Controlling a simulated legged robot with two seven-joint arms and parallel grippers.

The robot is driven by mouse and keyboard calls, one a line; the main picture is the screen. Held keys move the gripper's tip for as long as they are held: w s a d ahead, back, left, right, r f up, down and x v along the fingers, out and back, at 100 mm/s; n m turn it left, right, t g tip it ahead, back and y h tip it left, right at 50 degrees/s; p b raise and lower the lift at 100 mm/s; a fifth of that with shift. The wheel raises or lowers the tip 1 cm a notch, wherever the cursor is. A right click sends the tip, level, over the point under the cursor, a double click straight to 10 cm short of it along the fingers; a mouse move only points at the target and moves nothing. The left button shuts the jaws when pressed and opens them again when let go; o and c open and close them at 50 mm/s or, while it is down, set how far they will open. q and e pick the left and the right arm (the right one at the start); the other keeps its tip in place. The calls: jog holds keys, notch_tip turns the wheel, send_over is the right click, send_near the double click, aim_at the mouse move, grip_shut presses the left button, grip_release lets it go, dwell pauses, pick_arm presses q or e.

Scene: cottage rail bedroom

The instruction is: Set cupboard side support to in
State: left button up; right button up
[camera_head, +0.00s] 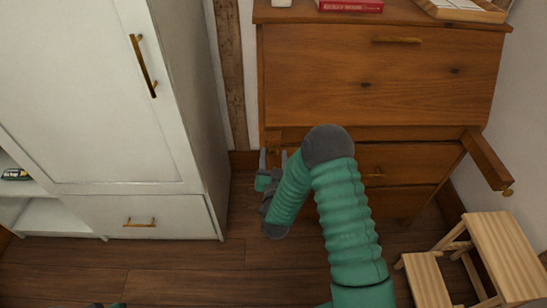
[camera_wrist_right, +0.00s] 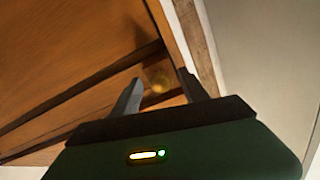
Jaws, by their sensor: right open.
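The wooden cupboard (camera_head: 375,75) has a closed slanted front. Its right side support (camera_head: 487,160) sticks out from the body, with a small knob at its end. At the left side, a small brass knob (camera_wrist_right: 157,80) shows between the fingertips in the right wrist view. My right gripper (camera_head: 272,160) is open at the cupboard's left edge, its fingers around the knob but not closed on it. My arm hides part of the lower front, and how far out the left support stands is unclear. A sliver of my left gripper (camera_head: 106,305) shows at the bottom edge.
A white wardrobe (camera_head: 90,90) with brass handles stands close on the left, leaving a narrow gap to the cupboard. A wooden step stool (camera_head: 505,250) stands at lower right. A red book (camera_head: 350,5) lies on top of the cupboard. The floor (camera_head: 190,275) in front is clear.

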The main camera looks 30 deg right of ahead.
grip_shut()
dwell(0.3)
dwell(1.1)
